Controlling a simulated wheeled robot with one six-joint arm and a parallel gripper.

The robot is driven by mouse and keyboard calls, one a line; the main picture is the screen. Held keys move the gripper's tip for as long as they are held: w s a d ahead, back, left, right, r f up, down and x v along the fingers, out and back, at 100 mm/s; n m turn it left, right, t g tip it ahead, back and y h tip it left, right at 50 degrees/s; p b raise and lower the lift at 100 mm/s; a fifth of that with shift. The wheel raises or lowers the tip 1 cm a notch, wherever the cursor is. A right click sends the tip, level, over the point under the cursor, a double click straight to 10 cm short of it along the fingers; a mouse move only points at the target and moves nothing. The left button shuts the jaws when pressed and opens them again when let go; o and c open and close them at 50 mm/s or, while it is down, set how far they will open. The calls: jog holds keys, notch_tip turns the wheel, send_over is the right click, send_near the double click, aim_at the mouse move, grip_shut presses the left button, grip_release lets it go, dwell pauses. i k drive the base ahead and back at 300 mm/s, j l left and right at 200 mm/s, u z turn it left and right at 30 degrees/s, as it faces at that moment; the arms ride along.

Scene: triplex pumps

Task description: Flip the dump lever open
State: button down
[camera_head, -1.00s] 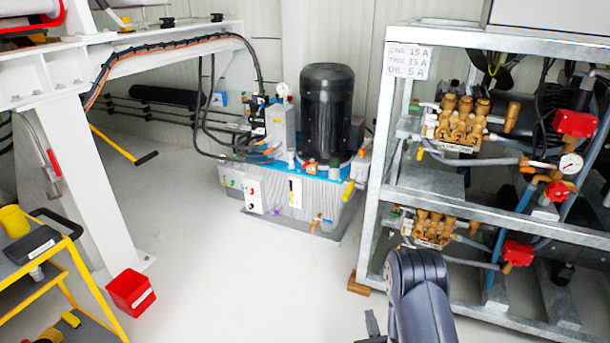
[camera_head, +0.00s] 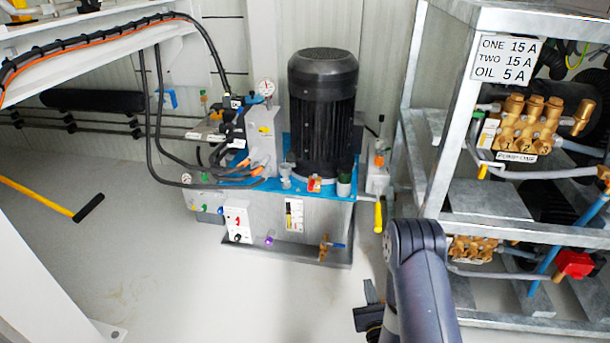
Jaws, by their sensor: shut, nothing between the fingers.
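No lever in view is labelled as the dump lever, so I cannot tell for sure which one it is. A yellow-handled lever (camera_head: 379,215) hangs down at the right side of the hydraulic unit (camera_head: 300,215). A small valve with a blue handle (camera_head: 337,245) sits low on the unit's front. A small yellow lever (camera_head: 483,170) is beside the brass pump (camera_head: 528,125) labelled "PUMP ONE". My gripper (camera_head: 369,292) shows partly at the bottom, left of my dark arm, shut and empty. It appears apart from all these levers.
A grey metal frame (camera_head: 450,115) holds the pumps at the right, with a lower brass pump (camera_head: 470,249) and a red part (camera_head: 575,264). A white beam stands at the left. A yellow bar with a black end (camera_head: 88,208) juts in there. The floor (camera_head: 190,290) in front is clear.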

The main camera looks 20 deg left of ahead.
aim_at(311, 182)
jog(key=i+j+z, duration=0.1)
jog(key=j, duration=0.3)
jog(key=i+j+z, duration=0.1)
jog(key=j, duration=0.3)
jog(key=i+j+z, duration=0.1)
jog(key=j, duration=0.35)
jog(key=i+j+z, duration=0.1)
jog(key=j, duration=0.3)
